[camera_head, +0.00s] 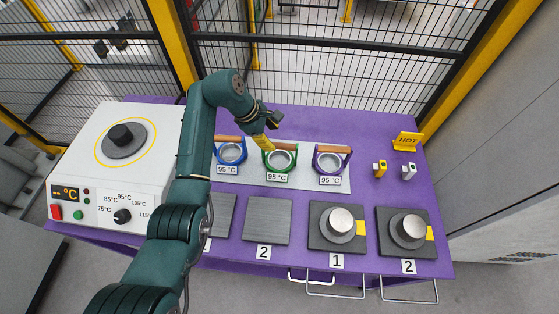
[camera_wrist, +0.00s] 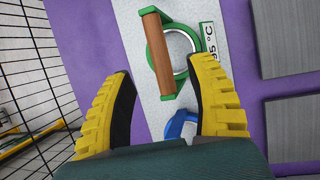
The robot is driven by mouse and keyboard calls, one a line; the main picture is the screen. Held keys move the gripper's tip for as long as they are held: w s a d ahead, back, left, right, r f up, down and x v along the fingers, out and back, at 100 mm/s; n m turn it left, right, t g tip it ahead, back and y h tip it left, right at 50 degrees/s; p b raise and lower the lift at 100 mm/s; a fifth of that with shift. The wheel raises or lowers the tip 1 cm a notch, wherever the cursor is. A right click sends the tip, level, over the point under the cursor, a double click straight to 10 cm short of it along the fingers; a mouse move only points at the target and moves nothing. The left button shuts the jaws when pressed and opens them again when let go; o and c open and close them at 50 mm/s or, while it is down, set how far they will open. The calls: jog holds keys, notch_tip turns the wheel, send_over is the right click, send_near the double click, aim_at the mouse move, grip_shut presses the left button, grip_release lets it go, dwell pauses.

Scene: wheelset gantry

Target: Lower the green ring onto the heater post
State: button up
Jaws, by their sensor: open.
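The green ring (camera_head: 280,161) lies on a white strip in the middle of the purple table, between a blue ring (camera_head: 231,155) and a purple ring (camera_head: 330,164). It has a wooden handle and a 95 °C label in front. In the wrist view the green ring (camera_wrist: 183,50) and its brown handle (camera_wrist: 158,52) are just beyond my fingertips. My gripper (camera_head: 268,135) is open and empty, above and behind the green ring; its yellow fingers (camera_wrist: 165,90) are spread apart in the wrist view. The heater post (camera_head: 122,136) is a dark cylinder on the white heater unit at left.
The white heater unit (camera_head: 88,170) has a dial, buttons and a display. Two grey plates with metal hubs (camera_head: 340,221) stand at front right, beside flat grey plates (camera_head: 267,222). A yellow HOT sign (camera_head: 408,141) is at back right. A black mesh fence (camera_head: 330,80) runs behind the table.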

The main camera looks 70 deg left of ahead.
aim_at(276, 145)
jog(key=shift+x, duration=1.15)
jog(key=f+b, duration=0.1)
jog(key=f, duration=0.1)
jog(key=w+f+b, duration=0.1)
jog(key=f, duration=0.1)
jog(key=shift+a, duration=0.2)
jog(key=shift+w+f, duration=0.25)
jog(key=shift+f, duration=0.15)
jog(key=shift+c, duration=0.3)
jog(key=shift+s, duration=0.1)
grip_shut()
jog(key=shift+r, duration=0.1)
